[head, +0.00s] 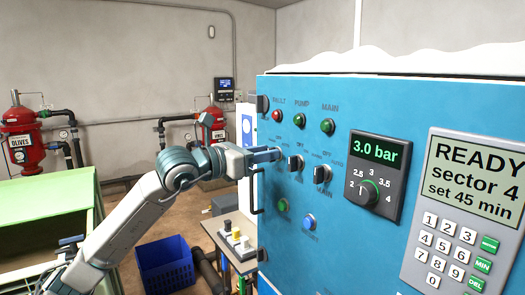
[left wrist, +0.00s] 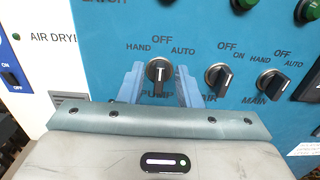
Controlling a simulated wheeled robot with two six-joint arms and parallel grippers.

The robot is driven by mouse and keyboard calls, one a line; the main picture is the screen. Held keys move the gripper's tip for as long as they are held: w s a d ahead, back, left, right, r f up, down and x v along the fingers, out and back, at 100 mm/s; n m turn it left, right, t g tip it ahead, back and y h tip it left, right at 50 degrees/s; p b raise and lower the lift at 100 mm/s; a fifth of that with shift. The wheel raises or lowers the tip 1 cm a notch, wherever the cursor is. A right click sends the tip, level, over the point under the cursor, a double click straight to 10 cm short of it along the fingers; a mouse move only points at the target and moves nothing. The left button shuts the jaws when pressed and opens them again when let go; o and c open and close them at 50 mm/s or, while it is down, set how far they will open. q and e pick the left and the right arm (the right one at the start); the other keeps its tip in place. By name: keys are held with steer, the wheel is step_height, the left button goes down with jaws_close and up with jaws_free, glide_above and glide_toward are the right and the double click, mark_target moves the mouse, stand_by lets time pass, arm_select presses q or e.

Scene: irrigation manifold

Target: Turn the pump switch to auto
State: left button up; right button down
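The pump switch (left wrist: 159,73) is a black rotary knob on the blue panel (left wrist: 110,40), with HAND, OFF and AUTO around it and PUMP below. Its handle stands about upright, its white mark towards OFF. My left gripper (left wrist: 160,84) is open, one finger on each side of the knob. Gaps show beside the knob; I cannot tell if either finger touches it. In the head view my left gripper (head: 268,155) is at the panel's left side and hides the pump switch. My right gripper is in neither view.
The air switch (left wrist: 217,78) and main switch (left wrist: 271,84) sit close on the right, both pointing up-right. A black door handle (head: 256,192) is below my gripper. The pressure dial (head: 369,193) and keypad (head: 458,245) are further right. A blue crate (head: 165,268) stands on the floor.

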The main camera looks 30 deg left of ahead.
arm_select(q)
steer(key=shift+c, duration=0.4)
jaws_close()
steer(key=m+b, duration=0.1)
steer(key=m, duration=0.2)
steer(key=m+b, duration=0.2)
steer(key=m, duration=0.1)
steer(key=m+b, duration=0.2)
steer(key=m, duration=0.1)
steer(key=shift+s+d+f, duration=0.1)
steer(key=shift+d, duration=0.15)
stand_by(0.4)
